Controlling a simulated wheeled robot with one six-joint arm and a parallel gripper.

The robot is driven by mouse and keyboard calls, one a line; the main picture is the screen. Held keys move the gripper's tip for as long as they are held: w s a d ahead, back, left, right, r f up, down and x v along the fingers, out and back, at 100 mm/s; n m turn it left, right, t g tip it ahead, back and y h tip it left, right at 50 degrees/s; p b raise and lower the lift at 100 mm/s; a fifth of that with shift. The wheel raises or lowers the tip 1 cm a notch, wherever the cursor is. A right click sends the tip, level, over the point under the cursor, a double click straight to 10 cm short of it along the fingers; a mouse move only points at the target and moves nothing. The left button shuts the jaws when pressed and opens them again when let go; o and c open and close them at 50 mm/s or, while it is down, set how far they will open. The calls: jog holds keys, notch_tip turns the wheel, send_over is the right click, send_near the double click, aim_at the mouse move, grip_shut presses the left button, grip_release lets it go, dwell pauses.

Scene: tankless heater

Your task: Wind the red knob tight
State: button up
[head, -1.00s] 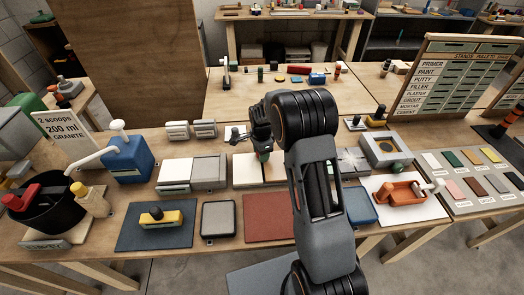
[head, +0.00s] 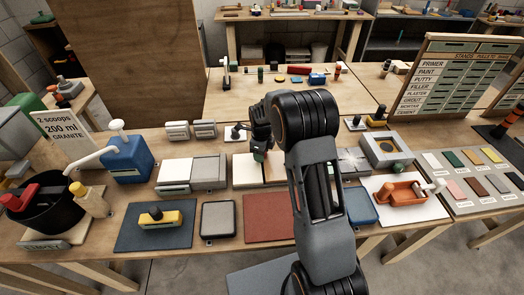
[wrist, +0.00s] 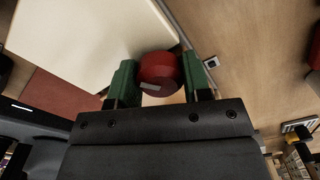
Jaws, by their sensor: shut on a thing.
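The red knob (wrist: 158,72) is a round red piece with a pale mark on its face, in the middle of the wrist view. My gripper (wrist: 159,78) has green fingertips, one on either side of the knob, and is shut on it. In the head view my gripper (head: 259,156) points down over the white panel at the middle of the bench. The knob cannot be made out in that view, and the gripper covers that spot.
A cream white panel (wrist: 75,35) lies close beside the knob in the wrist view. A grey box (head: 209,170) stands left of my gripper, and a red mat (head: 268,217) lies in front.

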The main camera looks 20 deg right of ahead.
jog(key=m, duration=0.6)
jog(key=shift+s+f+m, duration=0.1)
jog(key=shift+f+m, duration=0.05)
jog(key=shift+m, duration=0.25)
jog(key=o, duration=0.9)
jog(key=n, duration=0.6)
jog(key=shift+n, duration=0.3)
jog(key=n, duration=0.5)
jog(key=shift+n+b, duration=0.3)
